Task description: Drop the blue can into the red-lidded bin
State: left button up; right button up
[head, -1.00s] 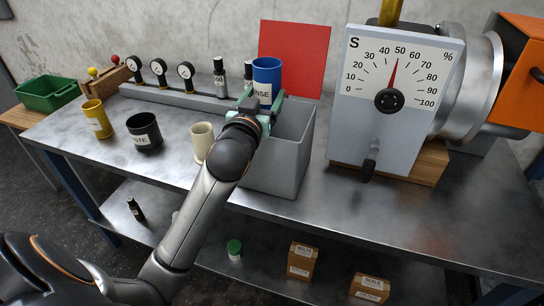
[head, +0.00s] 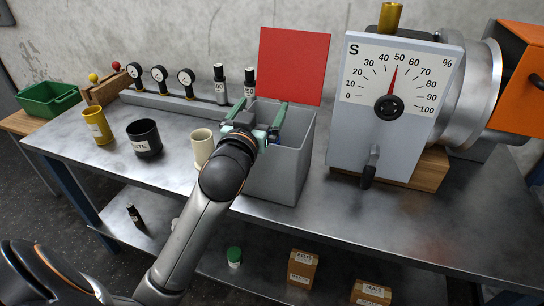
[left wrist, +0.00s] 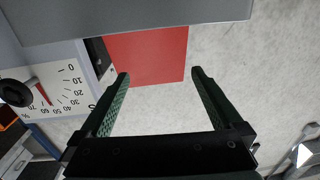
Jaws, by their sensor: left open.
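The grey bin (head: 283,170) stands on the bench with its red lid (head: 295,65) raised behind it. My left gripper (head: 259,112) is over the bin's mouth at its left side, with fingers spread apart. In the left wrist view the two green-padded fingers (left wrist: 160,75) are wide apart with nothing between them, and the red lid (left wrist: 147,55) shows beyond. Only a small patch of the blue can (head: 277,132) shows, low beside my gripper within the bin's opening; the rest is hidden. My right gripper is in no view.
A cream cup (head: 201,147) stands close left of the bin; a black pot (head: 144,138) and yellow mug (head: 97,126) stand farther left. Black-capped bottles (head: 220,84) and gauges stand behind. A large dial box (head: 385,140) stands right of the bin.

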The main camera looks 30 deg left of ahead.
pick_arm(q)
jog(key=p+v, duration=0.6)
jog(key=v, duration=0.4)
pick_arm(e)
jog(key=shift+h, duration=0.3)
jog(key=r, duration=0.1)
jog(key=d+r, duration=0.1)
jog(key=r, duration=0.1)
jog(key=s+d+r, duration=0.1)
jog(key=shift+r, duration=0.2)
pick_arm(q)
jog(key=s+d+f+m+g+h+p, duration=0.1)
jog(key=s+d+f, duration=0.3)
jog(key=f, duration=0.6)
jog(key=s+d+f+m+g+h+p, duration=0.1)
jog(key=s+d+f+g+h, duration=0.3)
jog(key=f, duration=0.7)
jog(key=s+d+f+m+g+h+p, duration=0.1)
jog(key=s+d+f+m+g+h, duration=0.2)
jog(key=f, duration=0.8)
jog(key=shift+s+d+m, duration=0.3)
jog(key=shift+s+d, duration=0.6)
jog(key=shift+s, duration=0.15)
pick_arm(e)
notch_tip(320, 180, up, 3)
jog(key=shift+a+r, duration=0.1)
pick_arm(q)
jog(key=shift+w, duration=0.1)
